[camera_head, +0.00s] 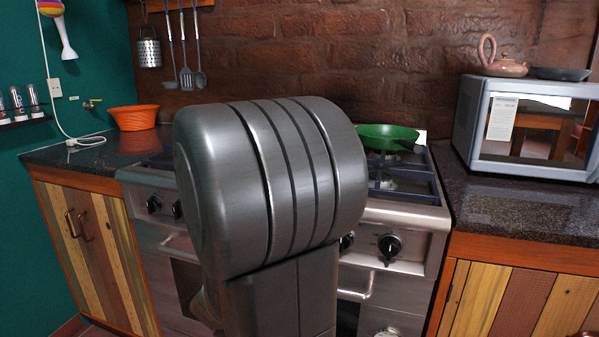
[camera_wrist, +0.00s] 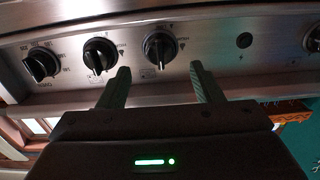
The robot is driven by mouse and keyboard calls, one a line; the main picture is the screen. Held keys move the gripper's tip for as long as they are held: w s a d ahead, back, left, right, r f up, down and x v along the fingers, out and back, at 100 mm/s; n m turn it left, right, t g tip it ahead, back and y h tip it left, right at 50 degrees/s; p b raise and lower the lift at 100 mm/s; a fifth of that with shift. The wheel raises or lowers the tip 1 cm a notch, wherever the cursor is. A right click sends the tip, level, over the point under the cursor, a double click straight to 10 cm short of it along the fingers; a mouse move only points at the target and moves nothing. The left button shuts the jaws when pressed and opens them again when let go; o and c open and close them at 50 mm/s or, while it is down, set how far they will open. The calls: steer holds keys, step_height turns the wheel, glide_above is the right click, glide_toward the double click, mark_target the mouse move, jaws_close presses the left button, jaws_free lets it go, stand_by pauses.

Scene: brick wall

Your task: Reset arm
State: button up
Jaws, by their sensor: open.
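My arm (camera_head: 270,190) fills the middle of the head view, a large grey metal link that hides the centre of the stove. My gripper is hidden behind it there. In the wrist view my gripper (camera_wrist: 158,85) is open, its two dark fingers apart with nothing between them. The fingers point toward the stove's steel control panel (camera_wrist: 205,45). A black knob (camera_wrist: 160,48) lies beyond the gap between the fingertips. I cannot tell whether a fingertip touches the panel.
The stove (camera_head: 415,215) carries a green pan (camera_head: 385,134). A microwave (camera_head: 465,125) stands on the right counter (camera_head: 500,215), with a teapot (camera_head: 503,67) on top. An orange bowl (camera_head: 134,117) sits on the left counter. Utensils (camera_head: 186,75) hang on the brick wall.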

steer(key=b+x, duration=0.1)
steer(key=x, duration=0.5)
steer(key=shift+w, duration=0.3)
steer(key=shift+s, duration=0.15)
steer(key=p+v, duration=0.3)
steer(key=v, duration=1.1)
steer(key=w+d+n+p, duration=0.5)
steer(key=w+n, duration=0.8)
steer(key=shift+w, duration=0.15)
stand_by(0.6)
steer(key=shift+r, duration=0.1)
